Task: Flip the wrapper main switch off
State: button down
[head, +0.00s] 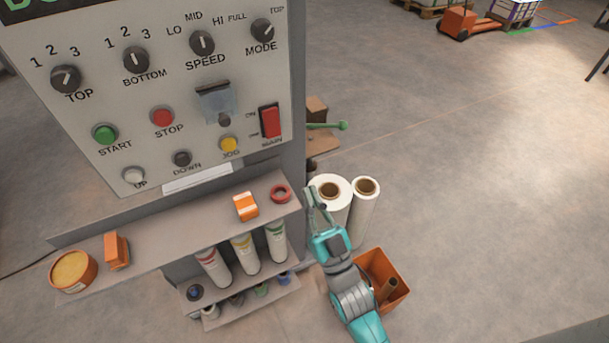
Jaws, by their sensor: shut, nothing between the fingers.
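The wrapper's main switch (270,122) is a red rocker at the lower right of the grey control panel (130,100). ON is printed beside its upper end and MAIN below it; which way it is tipped is too small to tell. My gripper (311,191) is shut and empty. In the picture it is below and to the right of the switch, in front of the white film rolls and apart from the panel. Nothing hides the switch.
Beside the switch are a yellow JOG button (229,144) and a lidded cover (215,100). A shelf (175,222) below holds an orange box (245,206), red tape (281,194) and a tin (73,271). White rolls (364,205) and an orange bin (398,285) stand right.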

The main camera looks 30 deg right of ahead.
send_near(272, 123)
jog(key=d+r, duration=0.2)
jog(key=w, duration=0.3)
jog(key=w+f, duration=0.1)
jog(key=shift+w+a, duration=0.15)
jog(key=shift+w, duration=0.2)
